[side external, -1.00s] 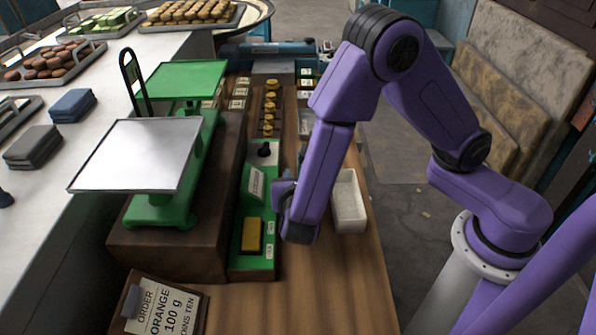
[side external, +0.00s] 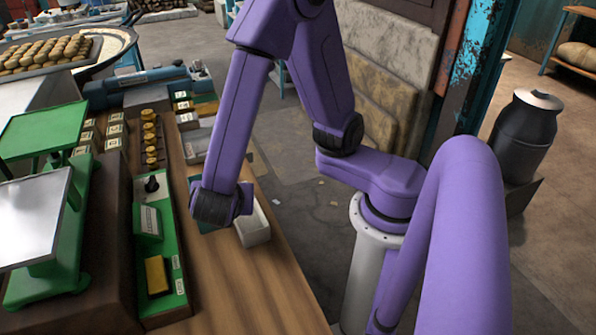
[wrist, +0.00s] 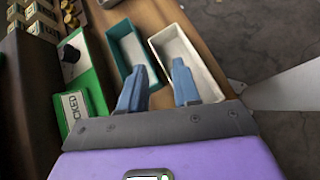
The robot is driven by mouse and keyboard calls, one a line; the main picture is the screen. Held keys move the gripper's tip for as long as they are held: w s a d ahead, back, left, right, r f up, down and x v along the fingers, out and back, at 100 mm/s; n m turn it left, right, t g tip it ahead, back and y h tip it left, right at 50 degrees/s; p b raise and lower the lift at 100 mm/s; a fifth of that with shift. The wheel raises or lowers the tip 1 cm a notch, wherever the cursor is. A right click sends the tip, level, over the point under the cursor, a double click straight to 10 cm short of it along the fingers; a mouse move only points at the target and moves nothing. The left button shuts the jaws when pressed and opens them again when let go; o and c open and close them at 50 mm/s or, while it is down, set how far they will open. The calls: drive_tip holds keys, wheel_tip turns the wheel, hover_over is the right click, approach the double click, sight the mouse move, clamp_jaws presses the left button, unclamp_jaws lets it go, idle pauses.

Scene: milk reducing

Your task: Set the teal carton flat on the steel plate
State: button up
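The steel plate (side external: 30,222) lies flat and bare on the green balance scale at the left of the side view, cut by the frame edge. In the wrist view a teal open-topped box (wrist: 122,38) lies on the wooden bench beyond my fingers. I cannot make out a separate teal carton.
The white tray (wrist: 182,52) lies right of the teal box. A green panel (side external: 155,225) with a black knob and yellow block stands between scale and arm. Small labelled boxes (side external: 115,130) and brass weights (side external: 150,140) stand in rows at the back. The front bench is bare.

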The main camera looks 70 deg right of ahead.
drive_tip(key=s+d+r+m+g+y, duration=0.1)
drive_tip(key=s+d+m+g+y, duration=0.1)
drive_tip(key=s, duration=0.4)
drive_tip(key=s+d+r+m+g+y, duration=0.2)
drive_tip(key=s+d+m+g+y, duration=0.1)
drive_tip(key=s+d+m+y, duration=0.2)
drive_tip(key=m+y, duration=0.1)
drive_tip(key=m, duration=0.1)
drive_tip(key=shift+s+r+m, duration=0.3)
drive_tip(key=shift+s, duration=0.1)
drive_tip(key=shift+s+d+r+m+y, duration=0.15)
drive_tip(key=shift+s+m+y, duration=0.15)
drive_tip(key=shift+s+y, duration=0.1)
drive_tip(key=shift+w, duration=0.1)
drive_tip(key=w+a+f+n+t+h, duration=0.2)
drive_tip(key=w+a+n+t+h, duration=0.3)
drive_tip(key=a+n, duration=0.3)
drive_tip(key=w+a+f+n+t+h, duration=0.2)
drive_tip(key=w+a+n+t+h, duration=0.3)
drive_tip(key=a, duration=0.5)
drive_tip(key=shift+n+g, duration=0.4)
drive_tip(key=shift+n, duration=0.3)
drive_tip(key=x, duration=1.7)
drive_tip(key=shift+w+a, duration=0.15)
drive_tip(key=shift+w, duration=0.3)
